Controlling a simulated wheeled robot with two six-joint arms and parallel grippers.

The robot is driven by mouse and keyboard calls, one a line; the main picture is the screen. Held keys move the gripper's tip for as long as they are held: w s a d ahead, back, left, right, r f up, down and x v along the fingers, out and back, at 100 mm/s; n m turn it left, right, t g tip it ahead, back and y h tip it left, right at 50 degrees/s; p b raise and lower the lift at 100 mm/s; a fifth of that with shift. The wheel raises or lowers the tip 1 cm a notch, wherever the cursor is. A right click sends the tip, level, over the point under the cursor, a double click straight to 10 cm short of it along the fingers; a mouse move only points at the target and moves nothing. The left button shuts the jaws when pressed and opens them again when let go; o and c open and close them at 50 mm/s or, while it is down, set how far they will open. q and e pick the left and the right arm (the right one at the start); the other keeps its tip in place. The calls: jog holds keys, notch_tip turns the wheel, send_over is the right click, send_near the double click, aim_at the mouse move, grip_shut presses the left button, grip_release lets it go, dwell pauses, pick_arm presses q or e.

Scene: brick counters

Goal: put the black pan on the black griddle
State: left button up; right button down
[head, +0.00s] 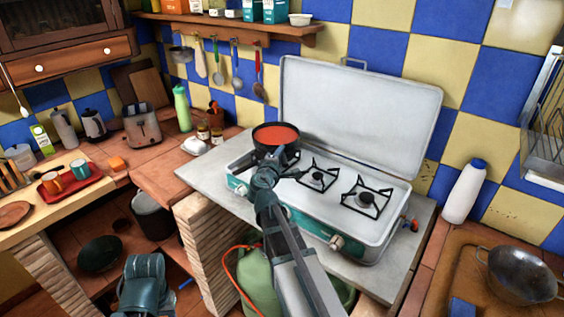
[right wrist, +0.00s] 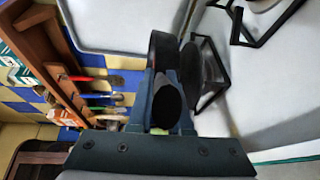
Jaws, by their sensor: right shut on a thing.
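The black pan (head: 276,136) has a red inside and is at the left end of the stove top. My right gripper (head: 266,172) is shut on its handle, whose dark end (right wrist: 167,101) shows between the fingers in the right wrist view. Black grates (head: 318,179) stand on the stove; one more (head: 366,197) is to the right, both bare. The pan hides what is under it, and I cannot tell whether it touches a grate. I cannot single out a separate griddle. Part of my left arm shows at the lower left, but its fingertips do not.
The stove's raised white lid (head: 360,110) stands behind. A white bottle (head: 464,192) and a wok (head: 522,274) are at the right. A toaster (head: 142,125), green bottle (head: 182,108) and red tray (head: 70,182) are at the left. Utensils hang above.

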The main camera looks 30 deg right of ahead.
jog(key=shift+w+d+f+b, duration=0.15)
jog(key=shift+d+f+b, duration=0.1)
jog(key=shift+f+b, duration=0.7)
jog(key=shift+w+d+f+b, duration=0.15)
jog(key=shift+d+f+b, duration=0.05)
jog(key=shift+f+b, duration=0.75)
jog(key=shift+r, duration=0.1)
jog(key=c, duration=1.3)
grip_release()
jog(key=o, duration=0.5)
jog(key=shift+c, duration=0.2)
jog(key=shift+r, duration=0.1)
jog(key=p+v, duration=0.1)
jog(key=v, duration=1.1)
jog(key=shift+p, duration=0.4)
